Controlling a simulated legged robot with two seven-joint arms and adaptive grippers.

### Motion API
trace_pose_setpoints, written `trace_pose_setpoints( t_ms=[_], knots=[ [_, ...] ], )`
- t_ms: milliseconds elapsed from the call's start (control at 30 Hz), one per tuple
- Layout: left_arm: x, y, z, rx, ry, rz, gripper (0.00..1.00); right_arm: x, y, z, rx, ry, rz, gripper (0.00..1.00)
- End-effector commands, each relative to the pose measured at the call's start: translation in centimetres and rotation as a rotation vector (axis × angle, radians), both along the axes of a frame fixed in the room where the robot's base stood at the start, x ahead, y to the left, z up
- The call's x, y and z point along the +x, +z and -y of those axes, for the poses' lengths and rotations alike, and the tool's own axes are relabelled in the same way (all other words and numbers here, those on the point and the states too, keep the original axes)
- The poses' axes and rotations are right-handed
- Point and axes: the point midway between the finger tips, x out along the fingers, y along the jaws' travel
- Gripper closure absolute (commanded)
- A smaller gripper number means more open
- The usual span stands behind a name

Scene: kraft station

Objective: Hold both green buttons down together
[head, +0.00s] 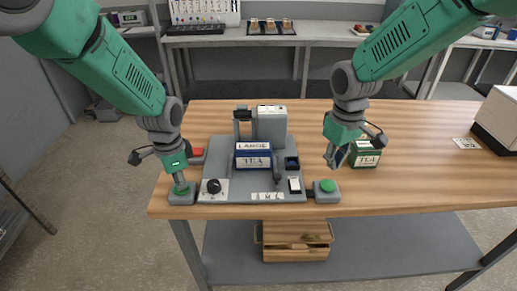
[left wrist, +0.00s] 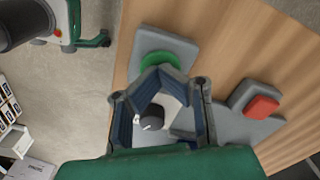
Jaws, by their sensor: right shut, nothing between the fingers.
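The left green button (head: 181,189) sits on a grey block at the station's front left corner; it also shows in the left wrist view (left wrist: 160,60). My left gripper (head: 180,183) is shut and points down, its tips over this button. The tips overlap the button's near edge in the left wrist view; I cannot tell whether they press it. The right green button (head: 327,185) sits on a grey block at the front right corner, uncovered. My right gripper (head: 331,164) is shut and empty, above and just behind that button, apart from it.
Between the buttons lies the grey station plate (head: 240,195) with a black knob (head: 213,186) and a blue-and-white tea box (head: 254,155). A red button (head: 197,153) is at its left. A green tea box (head: 364,154) stands behind my right gripper.

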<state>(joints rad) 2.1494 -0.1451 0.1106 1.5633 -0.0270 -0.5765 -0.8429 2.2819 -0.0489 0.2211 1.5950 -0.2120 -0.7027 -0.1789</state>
Motion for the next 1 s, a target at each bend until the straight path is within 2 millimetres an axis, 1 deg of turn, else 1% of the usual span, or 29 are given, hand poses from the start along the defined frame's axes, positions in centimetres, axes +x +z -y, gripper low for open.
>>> trace_pose_setpoints(
  t_ms=[33, 133, 800, 1000],
  knots=[
    [-0.1, -0.1, -0.1, 0.002, 0.000, -0.003, 1.00, 0.0, 0.0, 0.0, 0.000, 0.000, 0.000, 1.00],
    [-0.1, 0.5, -0.1, 0.001, 0.000, -0.002, 1.00, 0.0, 0.0, 0.0, 0.000, 0.000, 0.000, 1.00],
    [-0.1, 6.2, 0.1, 0.000, 0.000, 0.002, 1.00, -0.1, 0.0, 0.1, 0.000, 0.000, 0.001, 1.00],
    [-0.1, 7.0, 0.1, 0.001, -0.001, 0.001, 1.00, -0.1, 0.0, 0.1, 0.001, 0.000, 0.002, 1.00]
  ],
)
